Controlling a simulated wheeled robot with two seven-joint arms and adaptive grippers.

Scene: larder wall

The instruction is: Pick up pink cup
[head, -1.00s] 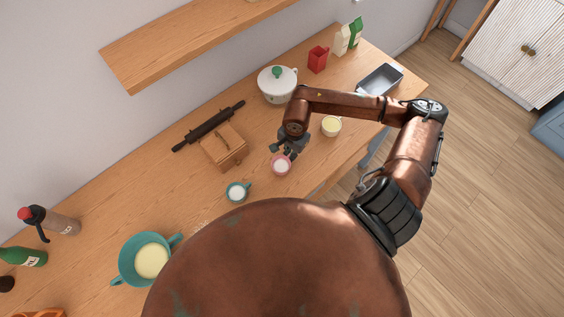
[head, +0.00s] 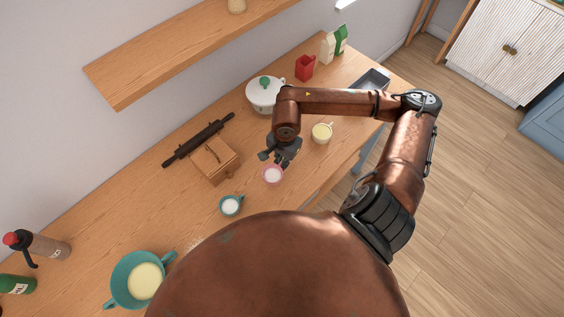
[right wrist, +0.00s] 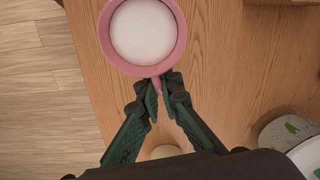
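The pink cup (head: 272,175) stands upright on the wooden counter near its front edge, with white contents inside. In the right wrist view the pink cup (right wrist: 180,35) fills the top middle, its handle pointing down toward my fingers. My right gripper (head: 281,160) reaches down at the cup's far side in the head view. In the right wrist view the right gripper's fingertips (right wrist: 162,90) are close together, one on each side of the handle, and look shut on it. The fingertips partly hide the handle. My left gripper is not in view.
A teal cup (head: 231,206) stands left of the pink cup and a cream cup (head: 322,134) to its right. A wooden box (head: 214,160), a rolling pin (head: 199,140) and a white lidded pot (head: 263,96) lie behind. A teal bowl (head: 125,285) is at lower left.

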